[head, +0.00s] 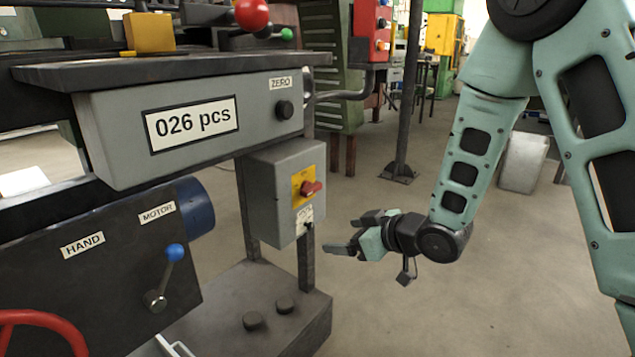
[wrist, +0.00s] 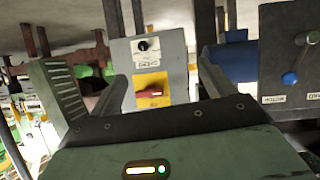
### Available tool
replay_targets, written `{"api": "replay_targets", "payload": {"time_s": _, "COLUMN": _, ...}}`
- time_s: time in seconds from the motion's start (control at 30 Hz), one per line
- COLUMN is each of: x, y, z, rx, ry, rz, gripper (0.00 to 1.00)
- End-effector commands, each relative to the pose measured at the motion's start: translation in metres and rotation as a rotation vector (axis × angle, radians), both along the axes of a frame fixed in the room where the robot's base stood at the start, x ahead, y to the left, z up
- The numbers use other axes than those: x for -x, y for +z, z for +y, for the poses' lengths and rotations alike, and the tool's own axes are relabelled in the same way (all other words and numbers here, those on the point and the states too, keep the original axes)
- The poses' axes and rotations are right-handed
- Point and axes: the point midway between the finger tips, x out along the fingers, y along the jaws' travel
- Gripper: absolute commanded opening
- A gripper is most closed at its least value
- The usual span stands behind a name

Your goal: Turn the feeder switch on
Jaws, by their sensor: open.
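A grey switch box (head: 283,195) hangs below the counter unit. Its face carries a yellow plate with a red rotary knob (head: 311,187); the knob's handle lies about horizontal. Below it are a small white label and a small black knob (head: 308,226); I cannot read the label surely. In the wrist view, turned upside down, the red knob (wrist: 150,92) is between my fingers and the black knob (wrist: 143,45) is above it. My gripper (head: 345,233) is open and empty, to the right of the box and apart from it, fingers pointing towards it.
The counter unit (head: 190,120) reads "026 pcs" and has a ZERO button (head: 284,110).

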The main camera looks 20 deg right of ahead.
Motion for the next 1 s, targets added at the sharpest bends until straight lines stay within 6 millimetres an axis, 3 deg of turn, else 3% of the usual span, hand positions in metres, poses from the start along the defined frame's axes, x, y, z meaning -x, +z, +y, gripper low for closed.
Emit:
{"api": "replay_targets", "payload": {"time_s": 0.03, "x": -0.004, "y": 0.005, "z": -0.014, "rx": -0.04, "ry": 0.003, "rz": -0.044, "gripper": 0.82}}
{"api": "replay_targets", "payload": {"time_s": 0.2, "x": -0.002, "y": 0.023, "z": -0.047, "rx": -0.186, "ry": 0.043, "rz": -0.208, "gripper": 0.82}}
{"api": "replay_targets", "payload": {"time_s": 0.47, "x": 0.01, "y": 0.039, "z": -0.073, "rx": -0.314, "ry": 0.072, "rz": -0.325, "gripper": 0.82}}
{"api": "replay_targets", "payload": {"time_s": 0.67, "x": -0.002, "y": 0.04, "z": -0.064, "rx": -0.326, "ry": 0.079, "rz": -0.339, "gripper": 0.82}}
{"api": "replay_targets", "payload": {"time_s": 1.0, "x": -0.057, "y": 0.04, "z": -0.023, "rx": -0.326, "ry": 0.081, "rz": -0.339, "gripper": 0.82}}
